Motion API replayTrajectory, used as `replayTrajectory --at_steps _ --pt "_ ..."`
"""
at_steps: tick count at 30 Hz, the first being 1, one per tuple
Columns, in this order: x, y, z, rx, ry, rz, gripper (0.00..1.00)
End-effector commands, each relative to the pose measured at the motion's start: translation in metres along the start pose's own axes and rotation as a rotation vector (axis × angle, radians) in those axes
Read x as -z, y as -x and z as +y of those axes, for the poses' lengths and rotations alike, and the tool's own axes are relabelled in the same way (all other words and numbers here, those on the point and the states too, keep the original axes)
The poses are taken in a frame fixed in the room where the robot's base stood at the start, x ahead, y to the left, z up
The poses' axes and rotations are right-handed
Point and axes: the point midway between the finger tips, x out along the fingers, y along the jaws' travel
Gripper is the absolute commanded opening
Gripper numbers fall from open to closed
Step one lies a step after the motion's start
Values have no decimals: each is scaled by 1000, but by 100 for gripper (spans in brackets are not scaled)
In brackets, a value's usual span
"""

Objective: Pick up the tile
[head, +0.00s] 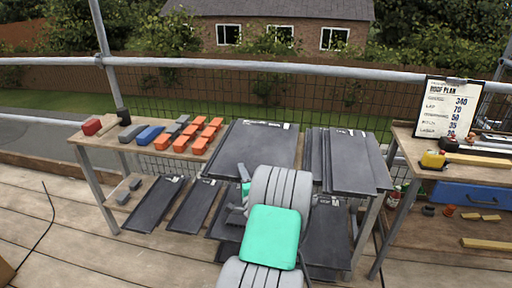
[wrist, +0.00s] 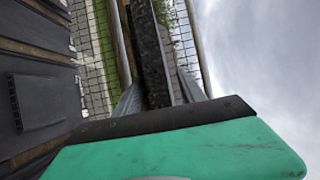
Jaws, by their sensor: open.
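Dark grey roof tiles lie on the wooden bench, with a wide tile (head: 258,148) in the middle and a stack of tiles (head: 350,160) to its right. My gripper (head: 243,192) is at the near edge of the wide tile, partly hidden behind my own arm. In the wrist view a dark rough-edged slab (wrist: 152,55), apparently a tile seen edge-on, runs away between the open grey fingers (wrist: 158,92). I cannot tell whether either finger touches it. Other dark tiles (wrist: 35,95) show at the left of the wrist view.
More tiles (head: 155,203) lie on a lower level. A right bench holds a roof plan board (head: 447,105) and a blue case (head: 470,195). A metal rail (head: 300,69) runs behind.

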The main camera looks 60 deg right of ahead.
Motion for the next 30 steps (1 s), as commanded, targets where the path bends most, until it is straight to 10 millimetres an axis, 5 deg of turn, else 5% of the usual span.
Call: replayTrajectory --at_steps 5,22,30 --pt "0 0 1 -1 0 0 46" --pt "0 0 0 -1 1 -1 0" --pt "0 0 1 -1 2 -1 0"
